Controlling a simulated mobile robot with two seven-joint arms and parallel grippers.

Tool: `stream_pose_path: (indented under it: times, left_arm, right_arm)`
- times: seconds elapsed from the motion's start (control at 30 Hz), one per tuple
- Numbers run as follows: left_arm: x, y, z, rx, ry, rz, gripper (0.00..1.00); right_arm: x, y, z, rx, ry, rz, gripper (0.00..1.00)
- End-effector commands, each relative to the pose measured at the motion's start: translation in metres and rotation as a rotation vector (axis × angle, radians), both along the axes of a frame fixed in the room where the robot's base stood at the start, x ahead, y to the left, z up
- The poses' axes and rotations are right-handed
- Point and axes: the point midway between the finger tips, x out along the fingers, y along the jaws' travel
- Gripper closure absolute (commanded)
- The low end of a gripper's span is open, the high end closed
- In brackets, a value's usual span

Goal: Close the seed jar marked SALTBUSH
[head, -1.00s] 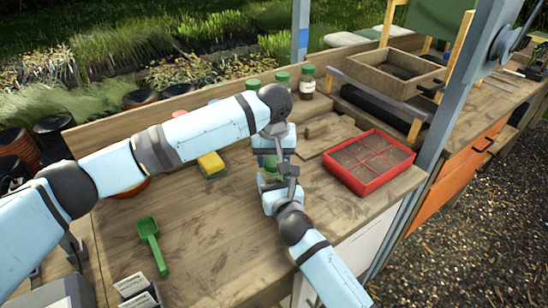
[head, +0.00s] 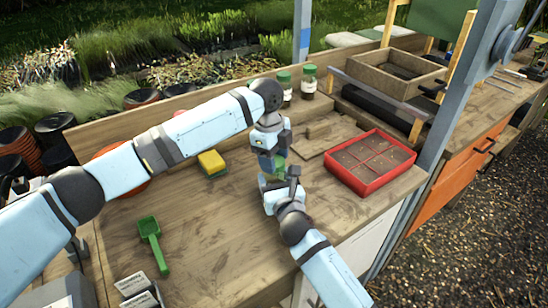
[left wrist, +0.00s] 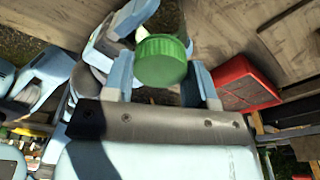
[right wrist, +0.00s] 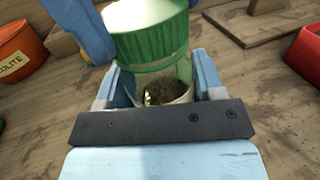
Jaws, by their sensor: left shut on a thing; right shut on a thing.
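A green ribbed lid (right wrist: 150,45) is held between the fingers of my left gripper (left wrist: 160,82); it also shows in the left wrist view (left wrist: 160,62). My right gripper (right wrist: 155,88) is shut on a clear glass jar (right wrist: 165,88) with dark seeds low inside. The lid is right over the jar's mouth; I cannot tell whether it is seated. In the head view my left gripper (head: 270,155) is above my right gripper (head: 277,190), with green showing between them. No label on the held jar is readable.
Two green-lidded jars (head: 308,82) stand at the bench's back. A red divided tray (head: 370,165) is at right, a wooden board (head: 325,138) behind. A yellow sponge (head: 211,162) and green scoop (head: 150,243) lie left. An orange pot (right wrist: 18,52) is at left.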

Motion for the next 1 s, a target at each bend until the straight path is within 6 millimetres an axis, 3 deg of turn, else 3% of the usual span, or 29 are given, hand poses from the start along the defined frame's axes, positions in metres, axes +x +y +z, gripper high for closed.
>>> stream_pose_path:
  times: [0.7,0.83,1.0]
  left_arm:
    - [0.0010,-0.0028,0.0001,0.002,-0.001,-1.538,0.69]
    - [0.0007,-0.0030,0.0000,0.000,-0.002,-1.697,0.69]
    - [0.0006,-0.0031,-0.0002,-0.001,-0.001,-1.755,0.69]
  right_arm:
    - [-0.0002,-0.0002,-0.0008,0.000,0.001,0.000,1.00]
    - [-0.0002,-0.0002,-0.0008,0.000,0.001,0.000,1.00]
    - [-0.0002,-0.0002,-0.0008,-0.001,0.002,0.000,1.00]
